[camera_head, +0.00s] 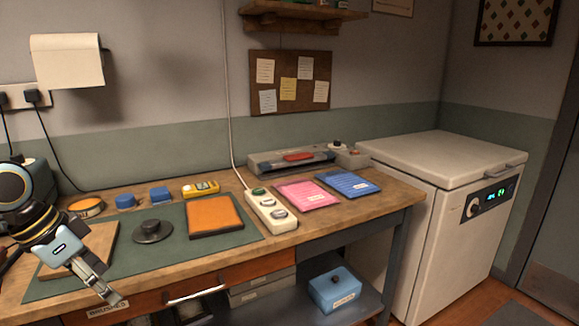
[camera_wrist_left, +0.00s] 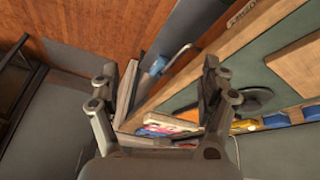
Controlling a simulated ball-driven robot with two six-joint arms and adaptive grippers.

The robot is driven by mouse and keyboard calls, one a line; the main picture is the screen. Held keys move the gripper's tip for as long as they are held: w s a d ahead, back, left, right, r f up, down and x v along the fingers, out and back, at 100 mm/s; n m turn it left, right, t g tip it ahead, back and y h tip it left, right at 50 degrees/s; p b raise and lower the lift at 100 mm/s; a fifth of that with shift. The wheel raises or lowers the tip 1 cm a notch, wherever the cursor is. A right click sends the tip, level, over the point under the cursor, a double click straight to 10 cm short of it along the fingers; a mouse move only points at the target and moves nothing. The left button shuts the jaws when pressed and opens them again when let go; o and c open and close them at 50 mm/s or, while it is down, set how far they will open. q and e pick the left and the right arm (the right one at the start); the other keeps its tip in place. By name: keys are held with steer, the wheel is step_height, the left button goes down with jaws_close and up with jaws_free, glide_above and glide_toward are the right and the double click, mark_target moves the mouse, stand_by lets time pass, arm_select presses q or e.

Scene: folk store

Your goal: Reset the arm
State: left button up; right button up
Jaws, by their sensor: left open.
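My left arm comes in from the left in the head view. Its gripper (camera_head: 112,294) hangs tilted down over the front edge of the wooden workbench (camera_head: 330,244), beside the green mat (camera_head: 120,258). In the left wrist view the two fingers of the left gripper (camera_wrist_left: 161,76) stand wide apart with nothing between them. The bench front and drawer handle show beyond them. My right gripper is in neither view.
On the bench are an orange pad (camera_head: 215,215), a dark round knob-topped disc (camera_head: 152,231), a wooden board (camera_head: 85,248), blue blocks (camera_head: 160,194), a power strip (camera_head: 270,211), and pink (camera_head: 308,195) and blue (camera_head: 347,184) packets. A white chest freezer (camera_head: 450,215) stands right.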

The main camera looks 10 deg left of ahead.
arm_select(q)
steer(key=s+d+f+n+g, duration=0.15)
steer(key=s+f, duration=0.35)
steer(key=f, duration=0.5)
steer(key=s+f+n+y+b, duration=0.1)
steer(key=s+f+n, duration=0.1)
steer(key=s+f, duration=0.5)
steer(key=s+d+f+n+g, duration=0.1)
steer(key=s+f+n, duration=0.15)
steer(key=f, duration=0.95)
steer(key=s+d+f+y, duration=0.1)
steer(key=s+d+f, duration=0.1)
steer(key=s+f, duration=0.3)
steer(key=s+d+f+m, duration=0.1)
steer(key=s+d+f, duration=0.2)
steer(key=s+f, duration=0.3)
steer(key=s+d+f+y+b, duration=0.1)
steer(key=s+f, duration=0.4)
steer(key=s, duration=0.9)
steer(key=shift+d+f+y, duration=0.3)
steer(key=shift+d+f, duration=0.1)
steer(key=shift+d, duration=0.5)
